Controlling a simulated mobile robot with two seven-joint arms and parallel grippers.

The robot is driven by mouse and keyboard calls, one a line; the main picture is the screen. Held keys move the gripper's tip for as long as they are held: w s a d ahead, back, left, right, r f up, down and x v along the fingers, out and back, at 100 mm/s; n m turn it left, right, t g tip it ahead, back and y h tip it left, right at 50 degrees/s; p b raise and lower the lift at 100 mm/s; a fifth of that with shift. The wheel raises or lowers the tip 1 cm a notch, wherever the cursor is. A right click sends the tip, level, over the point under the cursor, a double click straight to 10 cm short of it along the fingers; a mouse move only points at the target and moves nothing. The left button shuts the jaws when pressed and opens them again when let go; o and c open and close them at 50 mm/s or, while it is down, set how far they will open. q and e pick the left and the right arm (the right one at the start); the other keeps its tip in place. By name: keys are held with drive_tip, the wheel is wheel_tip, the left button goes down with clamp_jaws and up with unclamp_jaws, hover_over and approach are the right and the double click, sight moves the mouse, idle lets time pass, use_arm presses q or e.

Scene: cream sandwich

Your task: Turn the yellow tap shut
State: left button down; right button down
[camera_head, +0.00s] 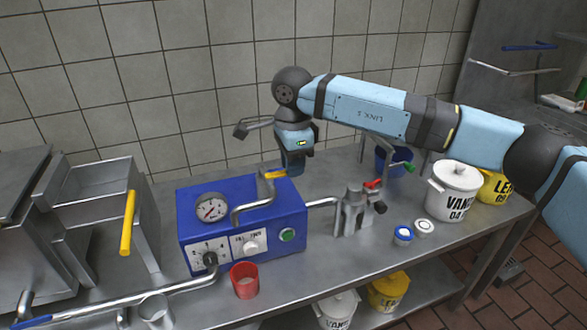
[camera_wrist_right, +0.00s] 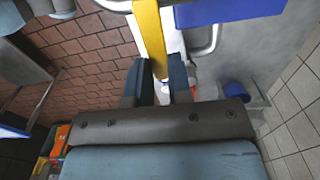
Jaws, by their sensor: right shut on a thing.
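The yellow tap handle (camera_head: 271,175) is a short yellow bar on the grey pipe at the top of a blue machine (camera_head: 284,202). My right gripper (camera_head: 287,171) points down over the machine's back right part, at the handle's right end. In the right wrist view the yellow handle (camera_wrist_right: 150,38) runs up the picture from between the two dark fingers (camera_wrist_right: 158,80). The gripper is shut on it; the exact contact is partly hidden. My left gripper is not in view.
A red cup (camera_head: 245,284) stands in front of the machine. A grey mixer-like fitting (camera_head: 354,212) with a red lever stands to its right, near two small lidded jars and a white pot (camera_head: 452,195). A yellow-handled basket (camera_head: 127,222) is at left. A tiled wall is behind.

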drive_tip(key=shift+w, duration=0.1)
idle(0.5)
drive_tip(key=c, duration=1)
unclamp_jaws()
drive_tip(key=shift+c, duration=0.2)
wheel_tip(320, 180, up, 14)
drive_tip(key=shift+f, duration=0.1)
